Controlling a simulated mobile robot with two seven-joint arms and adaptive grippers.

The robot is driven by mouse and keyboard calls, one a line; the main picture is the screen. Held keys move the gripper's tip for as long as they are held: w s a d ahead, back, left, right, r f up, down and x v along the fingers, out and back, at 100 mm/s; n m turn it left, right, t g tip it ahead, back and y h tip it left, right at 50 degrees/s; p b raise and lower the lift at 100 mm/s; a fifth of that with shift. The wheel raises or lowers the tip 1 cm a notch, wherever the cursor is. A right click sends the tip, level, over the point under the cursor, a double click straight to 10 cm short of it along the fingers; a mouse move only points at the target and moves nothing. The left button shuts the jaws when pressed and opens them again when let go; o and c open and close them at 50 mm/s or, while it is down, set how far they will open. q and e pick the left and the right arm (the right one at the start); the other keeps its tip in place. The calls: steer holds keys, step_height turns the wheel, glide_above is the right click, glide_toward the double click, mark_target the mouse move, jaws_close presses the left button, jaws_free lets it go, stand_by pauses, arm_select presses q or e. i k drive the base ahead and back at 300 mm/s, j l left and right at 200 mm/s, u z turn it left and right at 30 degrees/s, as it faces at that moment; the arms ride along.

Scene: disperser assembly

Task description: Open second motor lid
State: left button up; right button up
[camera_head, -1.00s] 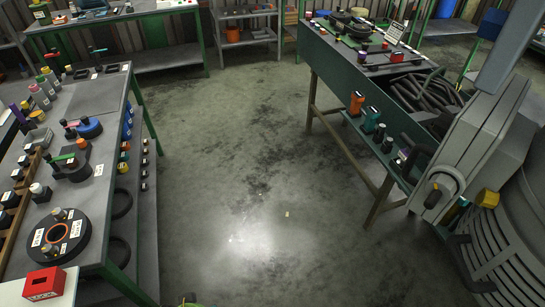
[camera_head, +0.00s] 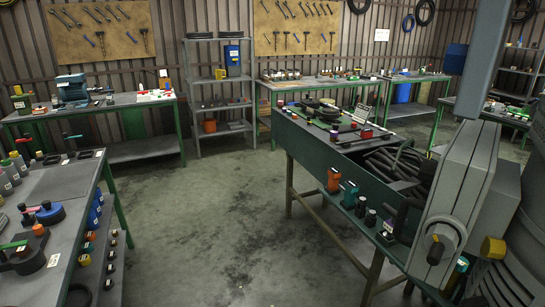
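A large grey machine (camera_head: 462,190) stands at the right edge. It has a thick grey flat housing with a black handle (camera_head: 436,249) on its near face and a yellow knob (camera_head: 493,248) to the right of it. A ribbed grey body (camera_head: 492,285) shows below, cut off by the frame. I cannot tell which part is the second motor lid, or whether a lid is open. Neither of my grippers is in view.
A green bench (camera_head: 330,150) with hoses and small parts stands left of the machine. Another workbench (camera_head: 75,185) holds bottles and tools at the left. The floor (camera_head: 215,220) between them is clear. Benches and shelves (camera_head: 217,85) line the back wall.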

mark_target(453, 164)
steer(key=i+j, duration=0.35)
steer(key=i, duration=0.2)
steer(key=z, duration=0.45)
steer(key=i+j+z, duration=0.1)
steer(key=z, duration=0.75)
steer(key=j+z, duration=0.15)
steer(key=z, duration=0.3)
steer(key=i, duration=0.05)
